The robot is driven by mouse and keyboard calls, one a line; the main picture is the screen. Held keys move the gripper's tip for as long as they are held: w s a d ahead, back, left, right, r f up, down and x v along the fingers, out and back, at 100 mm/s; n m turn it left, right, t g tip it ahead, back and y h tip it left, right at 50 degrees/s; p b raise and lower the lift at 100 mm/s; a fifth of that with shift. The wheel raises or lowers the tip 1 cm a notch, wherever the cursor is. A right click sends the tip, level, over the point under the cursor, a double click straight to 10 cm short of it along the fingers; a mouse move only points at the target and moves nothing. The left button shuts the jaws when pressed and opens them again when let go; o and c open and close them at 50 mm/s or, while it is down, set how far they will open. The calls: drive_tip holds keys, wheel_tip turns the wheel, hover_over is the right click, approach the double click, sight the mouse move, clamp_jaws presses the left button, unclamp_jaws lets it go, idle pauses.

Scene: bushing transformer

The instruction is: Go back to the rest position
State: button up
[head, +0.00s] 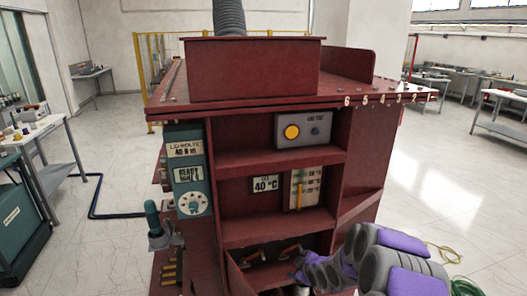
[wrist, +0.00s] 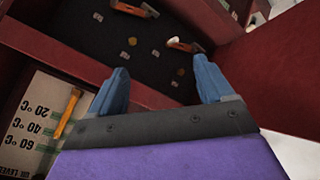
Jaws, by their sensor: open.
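My gripper (wrist: 163,75) is open and empty in the wrist view, with its two blue fingers spread apart. Past the fingertips is the dark lower compartment (wrist: 105,40) of the red transformer cabinet. Two orange-handled parts lie in that compartment, one near the top (wrist: 135,9) and one (wrist: 185,45) close to the right finger. Neither appears held. In the head view my arm (head: 370,262) comes in from the lower right, and its end is at the lower compartment's right side. The fingers are hard to make out there.
The red cabinet (head: 255,70) fills the middle, with shelves above the gripper. A level gauge with an orange slider (wrist: 67,113) is left of the fingers in the wrist view. A teal panel with a dial (head: 190,175) is at left. Open floor (head: 430,165) lies to the right.

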drive_tip(key=s+d+r+m+g+h, duration=0.25)
drive_tip(key=s+r, duration=0.45)
drive_tip(key=s, duration=0.4)
drive_tip(key=s+d+r+m+g+h, duration=0.1)
drive_tip(key=s+r+m+g, duration=0.25)
drive_tip(key=s+r, duration=0.65)
drive_tip(key=s+a+r+m+g, duration=0.1)
drive_tip(key=s+r+m+g, duration=0.1)
drive_tip(key=s, duration=1.2)
drive_tip(key=s+a+r+m+g, duration=0.1)
drive_tip(key=s+m, duration=0.3)
drive_tip(key=s, duration=1.1)
drive_tip(key=shift+r+m+g, duration=0.3)
drive_tip(key=shift+r+g, duration=0.1)
drive_tip(key=shift+g, duration=0.5)
drive_tip(key=shift+d, duration=0.1)
drive_tip(key=shift+c, duration=0.2)
